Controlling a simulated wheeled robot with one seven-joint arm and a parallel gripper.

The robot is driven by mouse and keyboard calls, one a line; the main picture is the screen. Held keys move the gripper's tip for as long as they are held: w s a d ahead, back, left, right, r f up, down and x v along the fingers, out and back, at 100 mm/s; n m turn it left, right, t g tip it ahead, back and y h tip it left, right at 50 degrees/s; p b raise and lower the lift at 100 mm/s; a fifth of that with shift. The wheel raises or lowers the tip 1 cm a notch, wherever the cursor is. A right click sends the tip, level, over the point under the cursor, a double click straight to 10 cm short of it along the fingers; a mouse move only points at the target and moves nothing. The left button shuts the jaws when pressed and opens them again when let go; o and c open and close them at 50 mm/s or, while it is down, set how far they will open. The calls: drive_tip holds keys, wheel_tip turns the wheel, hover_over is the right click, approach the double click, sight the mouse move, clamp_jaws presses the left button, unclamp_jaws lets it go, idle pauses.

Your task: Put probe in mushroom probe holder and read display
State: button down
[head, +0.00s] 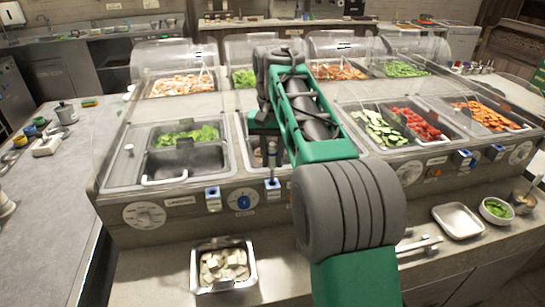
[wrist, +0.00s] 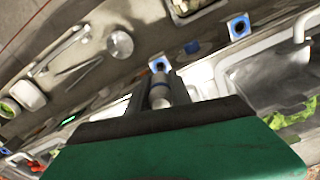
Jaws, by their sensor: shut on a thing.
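My gripper (head: 268,148) is shut on the probe (head: 272,172), a slim grey metal piece, over the front panel of the counter. In the wrist view the probe (wrist: 159,94) stands between the fingers (wrist: 158,82). Its lower end lines up with a blue square holder (wrist: 158,63); the head view shows that holder (head: 272,185) below it. I cannot tell whether the tip is inside.
A metal pan of pale mushroom pieces (head: 224,286) stands on the front ledge. Food wells with vegetables line the counter, with clear covers (head: 250,48) behind. An empty tray (head: 458,222), a green-filled bowl (head: 496,210) and utensils (head: 418,244) lie at right.

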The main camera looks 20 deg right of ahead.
sight(272, 168)
drive_tip(key=shift+f, duration=0.3)
drive_tip(key=shift+f+b, duration=0.95)
drive_tip(key=shift+b, duration=0.25)
drive_tip(key=shift+f, duration=0.2)
drive_tip(key=shift+f+b, duration=1.1)
drive_tip(key=shift+b, duration=0.2)
drive_tip(key=shift+f, duration=0.15)
idle(2.7)
wheel_tip(272, 168, up, 8)
drive_tip(key=p, duration=0.7)
drive_tip(key=shift+f, duration=0.25)
